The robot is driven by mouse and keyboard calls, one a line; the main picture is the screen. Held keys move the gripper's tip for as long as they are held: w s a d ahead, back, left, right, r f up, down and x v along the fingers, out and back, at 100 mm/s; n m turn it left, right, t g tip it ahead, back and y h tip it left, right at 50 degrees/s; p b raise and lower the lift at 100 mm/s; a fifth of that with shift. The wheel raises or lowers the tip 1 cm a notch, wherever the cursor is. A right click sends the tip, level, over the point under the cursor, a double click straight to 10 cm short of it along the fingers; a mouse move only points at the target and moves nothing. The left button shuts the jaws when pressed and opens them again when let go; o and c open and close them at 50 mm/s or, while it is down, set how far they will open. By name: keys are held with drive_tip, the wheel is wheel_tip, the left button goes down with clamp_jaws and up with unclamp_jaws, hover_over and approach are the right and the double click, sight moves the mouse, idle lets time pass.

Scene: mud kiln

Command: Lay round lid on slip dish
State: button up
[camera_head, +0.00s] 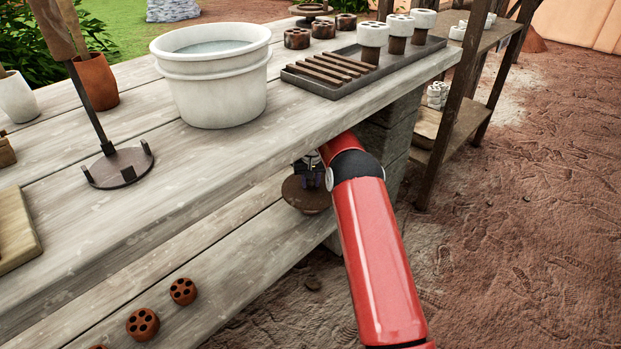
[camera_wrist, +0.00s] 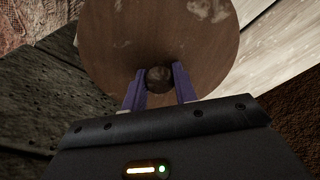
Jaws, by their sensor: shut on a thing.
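The round lid (camera_head: 305,196) is a brown disc with a dark knob. It shows large in the wrist view (camera_wrist: 160,35), the knob (camera_wrist: 159,74) between two purple fingers. My gripper (camera_wrist: 158,84) is shut on the knob. In the head view my gripper (camera_head: 311,180) is partly hidden by my red arm. It holds the lid just below the front edge of the tabletop, over or beside the end of the lower plank shelf.
The tabletop (camera_head: 190,170) holds a white tub (camera_head: 215,90), a grey tray (camera_head: 335,88) and a metal stand (camera_head: 117,168). Perforated brown discs (camera_head: 142,324) lie on the lower shelf (camera_head: 230,285). Stone blocks (camera_head: 385,140) stand beside my arm. Bare ground is at the right.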

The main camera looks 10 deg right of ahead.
sight(311, 188)
drive_tip(key=shift+f+b, duration=1.25)
drive_tip(key=shift+f, duration=1.25)
drive_tip(key=shift+f+b, duration=0.35)
drive_tip(key=o, duration=1)
drive_tip(key=shift+c, duration=0.2)
